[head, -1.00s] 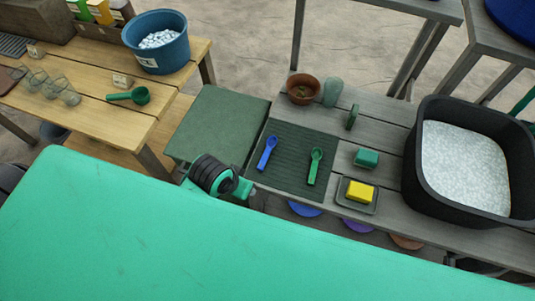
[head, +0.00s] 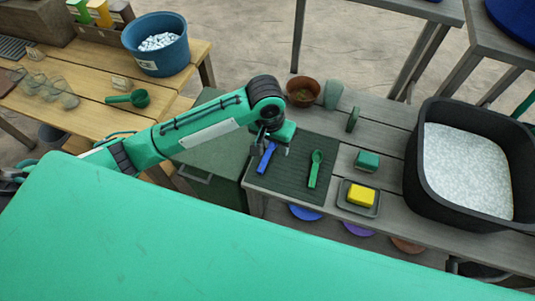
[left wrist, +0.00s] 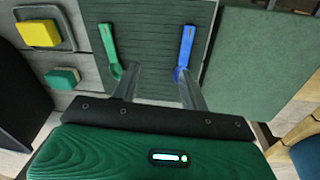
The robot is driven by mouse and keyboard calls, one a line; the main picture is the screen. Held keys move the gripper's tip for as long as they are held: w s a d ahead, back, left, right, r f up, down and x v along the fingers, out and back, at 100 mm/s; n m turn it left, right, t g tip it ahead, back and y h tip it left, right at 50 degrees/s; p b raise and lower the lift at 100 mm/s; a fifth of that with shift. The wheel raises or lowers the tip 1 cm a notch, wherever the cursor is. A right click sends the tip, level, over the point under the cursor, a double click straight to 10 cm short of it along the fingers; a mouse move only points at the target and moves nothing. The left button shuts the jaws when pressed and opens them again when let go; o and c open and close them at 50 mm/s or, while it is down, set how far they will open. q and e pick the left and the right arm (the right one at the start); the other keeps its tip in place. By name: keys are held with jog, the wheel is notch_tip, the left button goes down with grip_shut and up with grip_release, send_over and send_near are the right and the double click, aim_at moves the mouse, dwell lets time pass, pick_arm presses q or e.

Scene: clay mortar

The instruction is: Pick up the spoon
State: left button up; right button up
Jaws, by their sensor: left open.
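A blue spoon (head: 265,159) and a green spoon (head: 315,170) lie apart on the dark ribbed mat (head: 328,197) on the grey table. My left gripper (head: 275,147) is open and empty above the mat's left part, partly covering the blue spoon's far end. In the left wrist view my left gripper (left wrist: 156,78) has its fingers spread. The green spoon (left wrist: 108,46) shows beyond the left finger and the blue spoon (left wrist: 186,45) beyond the right finger. My right gripper is not in view.
On the grey table are a yellow block (head: 360,195) on a small tray (head: 345,205), a green block (head: 367,161), a brown pot (head: 302,92) and a large black tub (head: 412,190). A green scoop (head: 139,98) lies on the wooden table. A green cabinet (head: 222,180) stands left of the mat.

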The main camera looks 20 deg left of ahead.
pick_arm(q)
jog(key=w+a+r+n+y, duration=0.1)
jog(key=w+a+r, duration=0.1)
jog(key=w+a, duration=0.1)
send_over(266, 158)
jog(key=shift+g, duration=0.3)
notch_tip(266, 158, down, 9)
jog(key=shift+w+d+r, duration=0.1)
jog(key=shift+f+p, duration=0.55)
jog(key=shift+f, duration=2.15)
grip_shut()
